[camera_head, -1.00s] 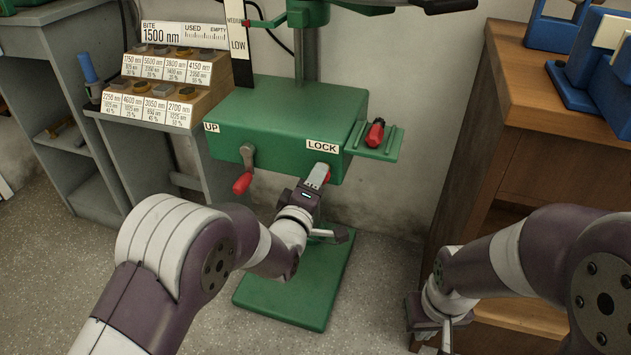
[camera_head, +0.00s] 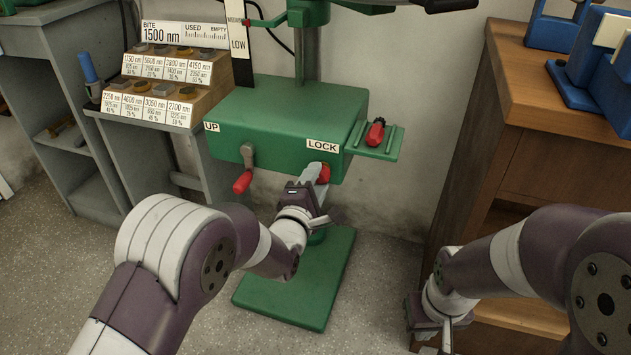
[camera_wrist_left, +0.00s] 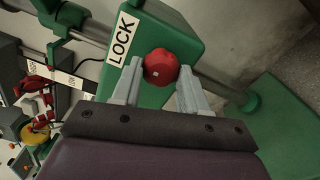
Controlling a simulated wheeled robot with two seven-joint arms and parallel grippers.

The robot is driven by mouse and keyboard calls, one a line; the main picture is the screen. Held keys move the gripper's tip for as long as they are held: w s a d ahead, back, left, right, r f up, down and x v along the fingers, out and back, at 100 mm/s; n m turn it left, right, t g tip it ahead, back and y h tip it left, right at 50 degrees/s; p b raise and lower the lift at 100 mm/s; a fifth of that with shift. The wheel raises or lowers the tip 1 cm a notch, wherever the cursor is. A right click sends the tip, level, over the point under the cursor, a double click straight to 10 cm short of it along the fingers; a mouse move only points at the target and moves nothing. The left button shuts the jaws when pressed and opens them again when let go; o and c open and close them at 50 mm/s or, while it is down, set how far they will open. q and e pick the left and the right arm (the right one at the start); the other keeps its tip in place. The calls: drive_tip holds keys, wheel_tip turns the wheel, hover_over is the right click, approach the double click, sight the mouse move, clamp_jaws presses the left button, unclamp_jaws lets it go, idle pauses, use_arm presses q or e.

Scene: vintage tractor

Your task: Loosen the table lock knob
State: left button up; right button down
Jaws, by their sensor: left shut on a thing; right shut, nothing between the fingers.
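The red lock knob (camera_head: 324,172) sits below the LOCK label (camera_head: 322,146) on the front of the green table block (camera_head: 270,115). In the left wrist view the round knob (camera_wrist_left: 161,67) lies between the two grey fingertips. My left gripper (camera_head: 316,181) is shut on the knob, one finger on each side. The head view partly hides the knob behind the fingers. My right gripper (camera_head: 446,338) is shut and empty, low at the right beside the wooden cabinet.
A red-handled crank (camera_head: 243,180) hangs left of the knob under the UP label. Another red-handled part (camera_head: 375,132) lies on the green side shelf. A green base plate (camera_head: 290,290) is below. The wooden cabinet (camera_head: 500,130) stands at the right.

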use_arm(q)
drive_tip(key=shift+r, duration=0.1)
drive_tip(key=o, duration=1.1)
drive_tip(key=shift+w, duration=0.1)
drive_tip(key=shift+c, duration=0.2)
drive_tip(key=p+v, duration=0.4)
drive_tip(key=v, duration=0.8)
drive_tip(key=shift+s, duration=0.4)
drive_tip(key=shift+a, duration=0.1)
